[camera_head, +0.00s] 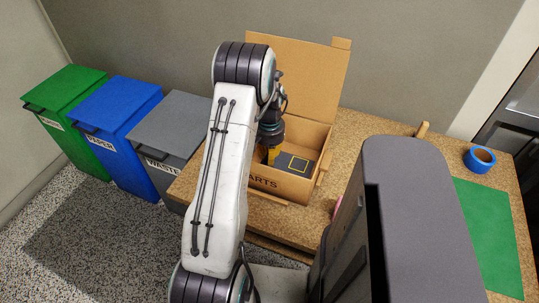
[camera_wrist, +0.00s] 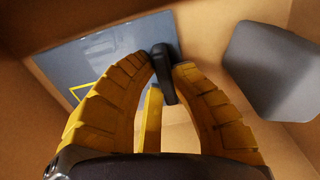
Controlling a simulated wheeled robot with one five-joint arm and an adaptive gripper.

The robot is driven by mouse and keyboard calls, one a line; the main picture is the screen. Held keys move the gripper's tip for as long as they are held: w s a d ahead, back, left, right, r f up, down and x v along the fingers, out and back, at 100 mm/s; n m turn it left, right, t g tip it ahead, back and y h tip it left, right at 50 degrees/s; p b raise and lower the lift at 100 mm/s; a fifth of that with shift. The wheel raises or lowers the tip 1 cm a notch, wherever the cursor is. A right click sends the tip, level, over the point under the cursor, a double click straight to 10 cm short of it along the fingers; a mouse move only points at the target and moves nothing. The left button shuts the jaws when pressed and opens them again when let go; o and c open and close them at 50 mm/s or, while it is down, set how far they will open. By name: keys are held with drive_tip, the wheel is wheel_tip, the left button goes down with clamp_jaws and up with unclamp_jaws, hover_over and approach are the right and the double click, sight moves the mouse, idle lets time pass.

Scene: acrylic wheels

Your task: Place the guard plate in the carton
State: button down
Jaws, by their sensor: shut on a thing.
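The guard plate (camera_head: 298,162) is a dark grey panel with a yellow outline, inside the open cardboard carton (camera_head: 285,185). In the wrist view the plate (camera_wrist: 105,50) shows at upper left, with the yellow outline partly cut off by a finger. My gripper (camera_head: 270,154) reaches down into the carton. In the wrist view its yellow fingers (camera_wrist: 166,68) are closed around a black upright piece that seems joined to the plate's right edge. Brown carton walls (camera_wrist: 215,30) surround it. I cannot tell whether the plate touches the carton floor.
A grey block (camera_wrist: 275,70) lies to the right in the wrist view. The carton's lid (camera_head: 310,75) stands open behind. Blue tape (camera_head: 480,158) and a green mat (camera_head: 490,230) lie on the worktop's right. Green, blue and grey bins (camera_head: 175,125) stand left.

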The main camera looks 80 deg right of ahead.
drive_tip(key=c, duration=1.2)
unclamp_jaws()
drive_tip(key=shift+c, duration=0.2)
wheel_tip(320, 180, up, 12)
drive_tip(key=b, duration=0.3)
drive_tip(key=w+a+r+n+h, duration=0.1)
drive_tip(key=w+a+r+n, duration=0.3)
drive_tip(key=w+a, duration=0.55)
drive_tip(key=w+a+r+n, duration=0.45)
drive_tip(key=w+a, duration=0.25)
drive_tip(key=w, duration=0.6)
drive_tip(key=w+a+n+t, duration=0.1)
drive_tip(key=w+a+n, duration=0.15)
drive_tip(key=a, duration=0.65)
drive_tip(key=w+a+n+t, duration=0.1)
drive_tip(key=a+n, duration=0.3)
drive_tip(key=a, duration=0.5)
drive_tip(key=s+a+f+n+t+y, duration=0.1)
drive_tip(key=s+a+n, duration=0.4)
drive_tip(key=a, duration=0.6)
drive_tip(key=shift+s+n, duration=0.2)
drive_tip(key=shift+n, duration=0.2)
